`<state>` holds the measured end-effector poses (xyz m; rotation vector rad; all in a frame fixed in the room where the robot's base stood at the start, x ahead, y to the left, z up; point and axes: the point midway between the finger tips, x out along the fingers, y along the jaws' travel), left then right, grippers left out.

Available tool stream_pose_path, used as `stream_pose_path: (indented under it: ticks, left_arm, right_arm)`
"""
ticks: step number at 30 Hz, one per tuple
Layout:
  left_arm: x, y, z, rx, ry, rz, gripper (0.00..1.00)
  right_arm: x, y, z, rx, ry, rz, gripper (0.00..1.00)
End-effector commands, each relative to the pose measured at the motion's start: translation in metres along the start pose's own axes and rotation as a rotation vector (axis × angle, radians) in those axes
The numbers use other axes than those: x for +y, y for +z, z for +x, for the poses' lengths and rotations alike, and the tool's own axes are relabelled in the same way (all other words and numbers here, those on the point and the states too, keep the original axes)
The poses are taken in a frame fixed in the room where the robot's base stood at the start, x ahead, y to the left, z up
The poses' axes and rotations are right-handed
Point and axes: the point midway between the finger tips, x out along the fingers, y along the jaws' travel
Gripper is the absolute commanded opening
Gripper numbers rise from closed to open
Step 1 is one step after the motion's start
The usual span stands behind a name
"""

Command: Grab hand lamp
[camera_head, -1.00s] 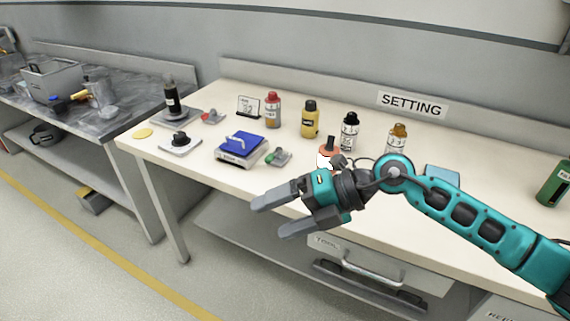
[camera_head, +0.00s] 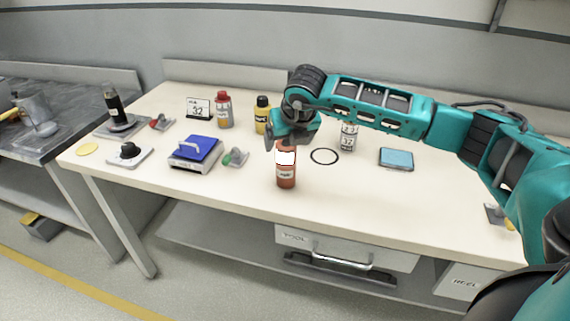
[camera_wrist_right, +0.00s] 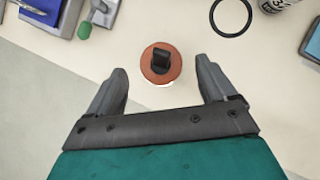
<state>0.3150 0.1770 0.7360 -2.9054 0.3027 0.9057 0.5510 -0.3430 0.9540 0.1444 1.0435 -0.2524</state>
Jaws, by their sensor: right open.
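An orange-red cylinder with a black top and a white label (camera_head: 286,178) stands upright near the table's front edge; it looks like the hand lamp, though I cannot be sure. In the right wrist view its round orange top with a black knob (camera_wrist_right: 160,65) lies between my fingertips. My right gripper (camera_head: 287,142) is directly above it in the head view, and its fingers are hard to make out there. In the wrist view the right gripper (camera_wrist_right: 161,76) is open, with one finger on each side and gaps to the cylinder. My left gripper is out of view.
A blue-topped scale (camera_head: 195,152) and a green-tipped tool (camera_head: 236,157) are left. Red-capped (camera_head: 224,112) and yellow (camera_head: 262,116) bottles stand behind.

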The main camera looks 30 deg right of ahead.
Motion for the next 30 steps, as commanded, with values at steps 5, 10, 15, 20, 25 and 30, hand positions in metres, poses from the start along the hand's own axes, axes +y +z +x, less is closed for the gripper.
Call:
stream_pose_path:
  ticks: [5, 10, 15, 20, 25, 30]
  left_arm:
    - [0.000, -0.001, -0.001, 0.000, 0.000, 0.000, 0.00]
    - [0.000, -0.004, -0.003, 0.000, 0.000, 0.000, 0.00]
    - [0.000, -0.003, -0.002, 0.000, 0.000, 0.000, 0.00]
    - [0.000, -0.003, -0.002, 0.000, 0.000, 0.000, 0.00]
    - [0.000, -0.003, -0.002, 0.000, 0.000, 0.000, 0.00]
    - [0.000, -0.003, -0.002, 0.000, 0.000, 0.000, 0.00]
  right_arm:
    - [0.000, 0.000, 0.013, 0.002, 0.001, -0.001, 0.84]
    - [-0.002, -0.001, 0.038, 0.001, 0.000, 0.000, 0.84]
    - [-0.002, -0.001, 0.055, 0.001, 0.002, -0.001, 0.84]
    - [-0.002, -0.001, 0.058, 0.000, 0.002, -0.001, 0.84]
    - [-0.002, -0.001, 0.058, 0.000, 0.002, -0.001, 0.79]
    - [-0.002, -0.001, 0.058, 0.000, 0.002, -0.001, 0.62]
